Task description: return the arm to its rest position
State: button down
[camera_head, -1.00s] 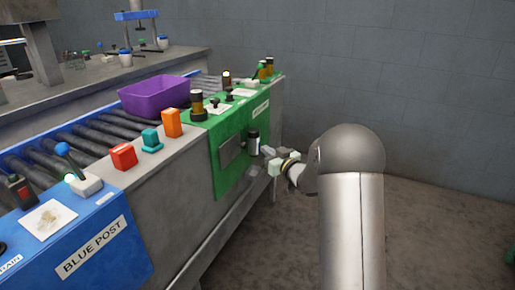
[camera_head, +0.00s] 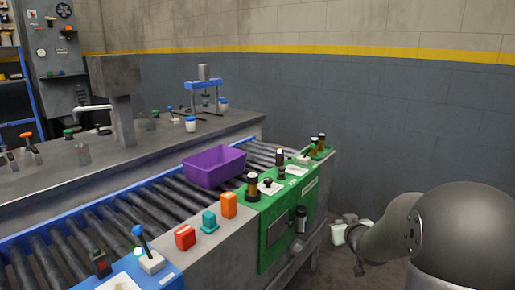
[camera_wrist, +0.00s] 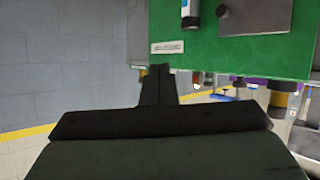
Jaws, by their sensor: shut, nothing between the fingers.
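My gripper (camera_wrist: 157,84) shows in the wrist view with its two dark fingers together and nothing between them. It points toward the green panel (camera_wrist: 230,45), apart from it as far as I can tell. In the head view my arm stands at the lower right, in front of the grey wall and to the right of the green post (camera_head: 282,222). I cannot make out the fingertips there.
The roller conveyor (camera_head: 150,205) carries a purple bin (camera_head: 214,167). Orange (camera_head: 229,205), teal (camera_head: 209,222) and red (camera_head: 185,237) blocks sit along its ledge. A blue lever (camera_head: 140,235) stands nearer. A grey bench (camera_head: 60,185) lies behind.

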jog(key=s+a+r+g+p, duration=0.4)
jog(key=s+r+p, duration=0.1)
jog(key=s, duration=0.7)
jog(key=s+a+r+g+p, duration=0.4)
jog(key=s+r+p, duration=0.2)
jog(key=s, duration=0.6)
jog(key=s+a+r+g+p, duration=0.4)
jog(key=s+r+p, duration=0.2)
jog(key=s, duration=0.6)
jog(key=shift+a+r+m+g, duration=0.15)
jog(key=shift+a+m+g, duration=0.05)
jog(key=shift+m+g, duration=0.2)
